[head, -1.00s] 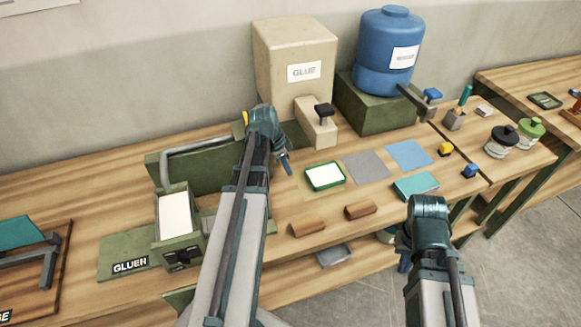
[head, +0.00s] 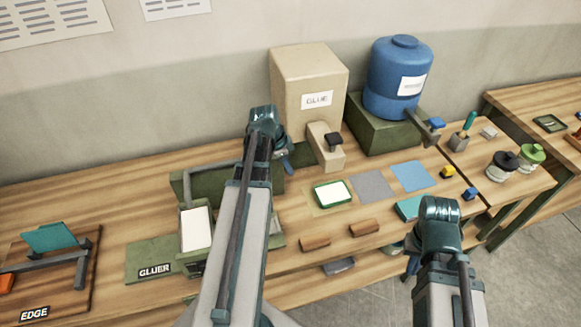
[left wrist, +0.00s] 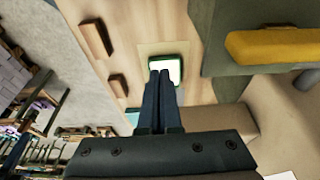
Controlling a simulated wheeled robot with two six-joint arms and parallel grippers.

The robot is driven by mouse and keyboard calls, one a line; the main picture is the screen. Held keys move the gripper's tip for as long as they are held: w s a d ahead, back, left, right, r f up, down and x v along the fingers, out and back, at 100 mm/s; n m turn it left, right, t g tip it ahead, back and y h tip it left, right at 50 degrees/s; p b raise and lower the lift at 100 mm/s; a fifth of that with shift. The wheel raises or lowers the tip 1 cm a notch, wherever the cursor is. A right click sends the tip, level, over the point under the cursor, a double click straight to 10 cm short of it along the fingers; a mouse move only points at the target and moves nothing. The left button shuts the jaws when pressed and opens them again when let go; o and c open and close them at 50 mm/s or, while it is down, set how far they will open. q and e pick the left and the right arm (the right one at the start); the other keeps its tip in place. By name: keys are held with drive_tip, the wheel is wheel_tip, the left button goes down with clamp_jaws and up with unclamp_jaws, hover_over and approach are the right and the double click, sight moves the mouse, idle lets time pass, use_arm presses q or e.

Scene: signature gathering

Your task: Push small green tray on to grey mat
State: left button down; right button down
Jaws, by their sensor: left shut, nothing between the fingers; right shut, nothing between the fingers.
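The small green tray (head: 317,199) with a white inside lies on a tan mat (head: 310,207) on the wooden bench. The grey mat (head: 373,187) lies just right of it, apart from the tray. My left gripper (head: 287,165) is shut and empty, up and left of the tray in the head view. In the left wrist view its closed fingers (left wrist: 160,76) overlap the view of the tray (left wrist: 167,57); contact cannot be told. My right gripper (head: 412,264) is shut and empty, by the bench's front edge; its fingers are partly hidden by its wrist.
A blue mat (head: 413,176) lies right of the grey one. Two brown blocks (head: 315,242) (head: 364,228) lie in front. Behind stand a glue box (head: 300,80) with a spout and a blue barrel (head: 390,85). A green gluer (head: 195,262) stands left. A teal block (head: 408,208) is partly hidden.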

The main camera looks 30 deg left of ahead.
use_arm(q)
drive_tip(key=s+d+f+n+g+y+b, duration=0.1)
drive_tip(key=s+d+f+b, duration=0.2)
drive_tip(key=d, duration=0.7)
drive_tip(key=s+d+f+n+g+y+b, duration=0.1)
drive_tip(key=s+d+f+n+b, duration=0.1)
drive_tip(key=d, duration=0.9)
drive_tip(key=s+d+f+n+g+y+b, duration=0.1)
drive_tip(key=s+d+f+b, duration=0.4)
drive_tip(key=d, duration=0.6)
drive_tip(key=shift+s+f+y, duration=0.3)
drive_tip(key=shift+s+f, duration=0.15)
drive_tip(key=shift+f, duration=0.05)
